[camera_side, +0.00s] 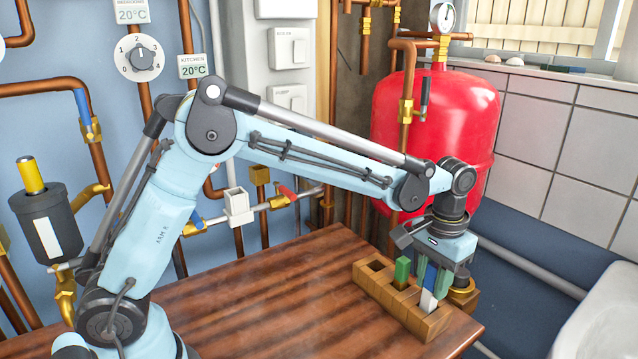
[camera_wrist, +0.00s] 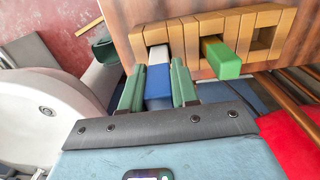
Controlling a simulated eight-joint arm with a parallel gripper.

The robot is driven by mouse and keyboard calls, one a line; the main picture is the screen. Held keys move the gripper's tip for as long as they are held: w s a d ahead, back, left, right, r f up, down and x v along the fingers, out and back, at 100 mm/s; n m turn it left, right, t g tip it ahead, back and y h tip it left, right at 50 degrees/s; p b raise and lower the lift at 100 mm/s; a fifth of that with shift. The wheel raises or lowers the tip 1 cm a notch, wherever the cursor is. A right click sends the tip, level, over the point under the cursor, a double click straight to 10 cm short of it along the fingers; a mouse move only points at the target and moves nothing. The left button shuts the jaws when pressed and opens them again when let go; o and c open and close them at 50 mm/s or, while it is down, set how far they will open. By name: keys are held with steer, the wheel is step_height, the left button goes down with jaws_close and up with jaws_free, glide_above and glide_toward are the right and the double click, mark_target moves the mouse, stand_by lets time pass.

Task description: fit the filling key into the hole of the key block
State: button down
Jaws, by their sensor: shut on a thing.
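The filling key, blue with a white lower end, is between the fingers of my gripper (camera_side: 431,284). The key's white end shows in the side view (camera_side: 427,301), and its blue part shows in the wrist view (camera_wrist: 159,82). The wooden key block (camera_side: 412,318) lies on the table and also shows in the wrist view (camera_wrist: 191,42). The white end points down at the block's hole nearest its right end in the side view; I cannot tell if its tip is inside. In the wrist view my gripper (camera_wrist: 158,68) has a green finger on each side of the key.
A green key (camera_side: 402,271) stands in another hole of the block. An empty square hole (camera_side: 376,265) is at the block's far end. A brass fitting (camera_side: 462,290) is close right of my gripper. A red tank (camera_side: 440,120) stands behind. The brown table (camera_side: 270,300) is clear on the left.

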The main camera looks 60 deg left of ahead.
mark_target(428, 303)
steer(key=shift+f, duration=1.05)
steer(key=shift+f, duration=0.2)
steer(key=c, duration=0.8)
jaws_free()
steer(key=shift+c, duration=0.2)
steer(key=shift+r, duration=0.15)
